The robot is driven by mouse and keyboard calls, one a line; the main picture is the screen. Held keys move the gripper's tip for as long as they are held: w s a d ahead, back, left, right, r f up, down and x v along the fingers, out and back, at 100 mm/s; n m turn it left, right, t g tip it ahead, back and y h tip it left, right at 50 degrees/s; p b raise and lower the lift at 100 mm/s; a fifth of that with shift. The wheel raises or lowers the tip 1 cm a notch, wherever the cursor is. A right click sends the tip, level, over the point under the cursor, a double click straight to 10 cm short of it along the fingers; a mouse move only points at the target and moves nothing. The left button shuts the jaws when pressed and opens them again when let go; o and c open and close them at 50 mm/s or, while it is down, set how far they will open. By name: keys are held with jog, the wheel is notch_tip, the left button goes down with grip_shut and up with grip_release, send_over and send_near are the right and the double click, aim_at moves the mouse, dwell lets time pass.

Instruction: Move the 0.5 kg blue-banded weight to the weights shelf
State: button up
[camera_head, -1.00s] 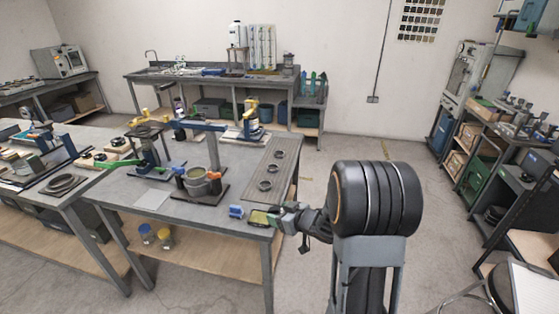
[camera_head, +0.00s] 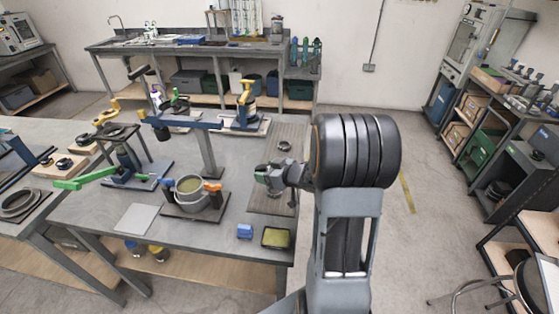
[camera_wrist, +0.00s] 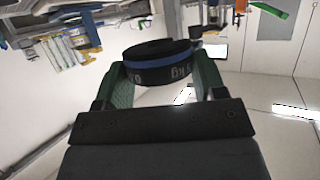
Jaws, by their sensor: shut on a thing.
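The weight (camera_wrist: 158,66) is a dark disc with a blue band around its upper edge and upside-down lettering that includes "kg". In the wrist view it sits between the two green fingers of my gripper (camera_wrist: 155,80), which is shut on it. In the head view my gripper (camera_head: 268,177) is over the right part of the grey workbench (camera_head: 150,190), above the ribbed grey mat (camera_head: 266,205). The weight cannot be made out there. I cannot tell for sure which piece of furniture is the weights shelf; a dark shelf unit (camera_head: 520,165) stands at the right.
A blue lever beam (camera_head: 190,123) on a post stands on the workbench beside a grey bucket (camera_head: 189,195). A dark ring (camera_head: 284,146) lies on the mat.

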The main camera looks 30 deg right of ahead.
jog(key=w+d+f, duration=0.2)
jog(key=d, duration=0.1)
jog(key=w+d+f+p, duration=0.1)
jog(key=w+d+f, duration=0.1)
jog(key=d+f, duration=0.1)
jog(key=w+d+f, duration=0.2)
jog(key=d+f, duration=0.1)
jog(key=d, duration=0.2)
jog(key=shift+f+p, duration=0.25)
jog(key=shift+p, duration=0.15)
jog(key=shift+w+d+f, duration=0.15)
jog(key=shift+d+f, duration=0.05)
jog(key=shift+f, duration=0.1)
notch_tip(320, 180, down, 3)
jog(key=shift+w+d+r+p, duration=0.1)
jog(key=shift+r+p, duration=0.05)
jog(key=shift+p, duration=0.35)
jog(key=shift+f, duration=0.35)
jog(key=shift+f, duration=0.15)
jog(key=o, duration=0.7)
jog(key=shift+c, duration=0.2)
jog(key=shift+o, duration=0.6)
